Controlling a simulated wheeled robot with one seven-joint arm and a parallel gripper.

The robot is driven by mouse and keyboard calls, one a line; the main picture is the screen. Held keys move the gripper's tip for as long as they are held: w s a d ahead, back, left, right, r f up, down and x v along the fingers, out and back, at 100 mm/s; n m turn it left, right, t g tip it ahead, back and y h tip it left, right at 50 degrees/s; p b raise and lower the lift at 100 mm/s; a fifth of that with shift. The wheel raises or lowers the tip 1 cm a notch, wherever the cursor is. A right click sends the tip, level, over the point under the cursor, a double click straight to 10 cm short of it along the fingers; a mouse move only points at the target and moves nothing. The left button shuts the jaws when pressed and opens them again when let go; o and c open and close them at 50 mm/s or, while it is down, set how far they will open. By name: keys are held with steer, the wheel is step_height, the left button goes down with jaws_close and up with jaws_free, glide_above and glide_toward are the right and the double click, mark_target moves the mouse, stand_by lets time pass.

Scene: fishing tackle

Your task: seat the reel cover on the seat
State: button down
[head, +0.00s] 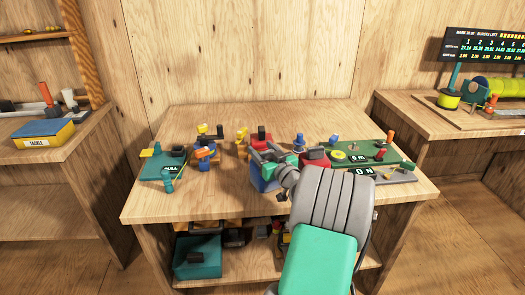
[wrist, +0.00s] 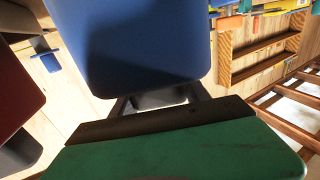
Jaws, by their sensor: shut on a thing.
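My gripper (head: 268,157) is over the middle of the workbench, partly hidden by my arm. It is shut on a blue block (head: 262,182), which looks like the reel cover, though I cannot be sure. In the wrist view the blue block (wrist: 130,45) fills the top centre, beyond the dark fingers. I cannot tell whether it touches the bench. A green board (head: 350,147) with a yellow dial and small posts lies to the right of my gripper. I cannot make out which part is the seat.
A teal device (head: 162,166) marked PULL stands at the bench's left. Small coloured parts (head: 206,146) stand between it and my gripper. A red block (head: 315,158) sits close on the right. The bench's front left (head: 200,203) and back are clear.

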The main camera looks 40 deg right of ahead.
mark_target(269, 156)
steer(key=shift+c, duration=2.3)
jaws_free()
steer(key=b+v, duration=0.1)
steer(key=v, duration=0.7)
steer(key=shift+w, duration=0.1)
